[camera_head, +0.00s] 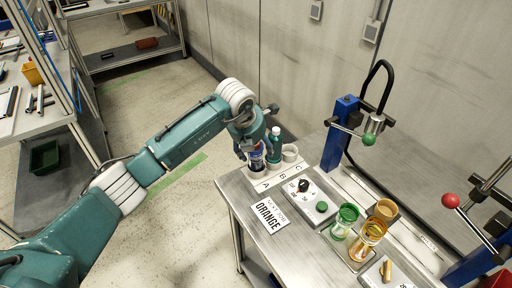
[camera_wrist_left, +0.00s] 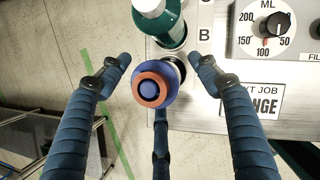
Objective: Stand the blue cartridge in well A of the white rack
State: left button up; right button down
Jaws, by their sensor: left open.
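The blue cartridge (camera_head: 257,160) stands upright at well A of the white rack (camera_head: 262,184), at the table's near left corner. In the left wrist view the cartridge (camera_wrist_left: 158,82) shows from above, with an orange ring on its blue top. Its lower end is mostly hidden, so how deep it sits cannot be told. My left gripper (camera_head: 252,145) is open around the cartridge; in the wrist view its fingers (camera_wrist_left: 160,80) are spread with clear gaps on both sides. My right gripper is not in view.
A teal bottle (camera_head: 275,142) stands close by in well B; well C (camera_head: 290,152) looks empty. A dial box (camera_head: 310,197), an ORANGE job card (camera_head: 268,214) and beakers of green (camera_head: 345,218) and orange liquid (camera_head: 369,236) are on the table. A blue pump post (camera_head: 340,132) stands behind.

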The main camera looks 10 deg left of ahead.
pick_arm(q)
jog(key=b+v, duration=0.3)
jog(key=v, duration=0.9)
jog(key=shift+a, duration=0.2)
